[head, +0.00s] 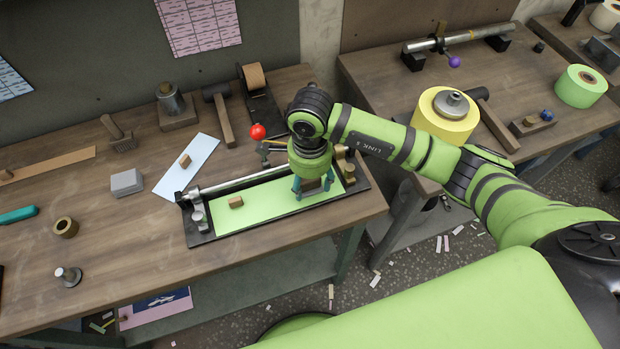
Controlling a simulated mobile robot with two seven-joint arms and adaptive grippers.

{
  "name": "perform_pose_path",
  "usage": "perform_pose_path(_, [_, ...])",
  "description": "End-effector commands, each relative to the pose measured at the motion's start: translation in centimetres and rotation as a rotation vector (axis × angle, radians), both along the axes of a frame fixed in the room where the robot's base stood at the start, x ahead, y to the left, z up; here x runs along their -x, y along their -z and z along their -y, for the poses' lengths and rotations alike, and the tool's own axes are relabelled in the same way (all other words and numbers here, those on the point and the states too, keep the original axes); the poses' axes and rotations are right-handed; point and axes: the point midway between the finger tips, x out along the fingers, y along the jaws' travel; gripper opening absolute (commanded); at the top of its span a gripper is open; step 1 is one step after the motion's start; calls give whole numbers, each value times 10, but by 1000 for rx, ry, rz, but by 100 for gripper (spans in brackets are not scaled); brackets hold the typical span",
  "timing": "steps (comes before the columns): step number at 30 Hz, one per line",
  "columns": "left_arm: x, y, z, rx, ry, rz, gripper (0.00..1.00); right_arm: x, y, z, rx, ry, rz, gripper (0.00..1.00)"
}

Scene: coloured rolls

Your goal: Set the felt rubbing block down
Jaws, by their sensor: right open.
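My right gripper (312,187) points down over the right part of a light green sheet (268,206) in a dark framed tray (222,238). Its teal fingers are apart. A brown block (312,184), which looks like the felt rubbing block, sits between and behind the fingers, partly hidden by them; it appears to be on the sheet, but I cannot tell whether the fingers touch it. A smaller tan block (235,202) lies on the sheet's left part. My left gripper is not in view.
A metal bar (232,183) runs along the tray's back edge, and a red ball knob (257,132) stands behind it. A grey block (126,182), a pale blue sheet (200,158) and a mallet (219,112) lie on the bench.

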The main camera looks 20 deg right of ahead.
Motion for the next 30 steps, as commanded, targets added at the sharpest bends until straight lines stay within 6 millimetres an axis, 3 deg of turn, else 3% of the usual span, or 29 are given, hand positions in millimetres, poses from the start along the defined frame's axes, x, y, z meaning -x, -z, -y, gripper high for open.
perform_pose_path(4, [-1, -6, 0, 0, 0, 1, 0, 0, -5, 0, 0, 0, -1, 60])
perform_pose_path(8, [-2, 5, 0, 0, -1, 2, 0, -2, -19, 0, -1, -1, 6, 60])
perform_pose_path(21, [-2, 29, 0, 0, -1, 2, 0, -1, -109, 0, 1, -1, 5, 60])
perform_pose_path(30, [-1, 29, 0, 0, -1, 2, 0, 1, -123, 0, 1, 0, -1, 60])
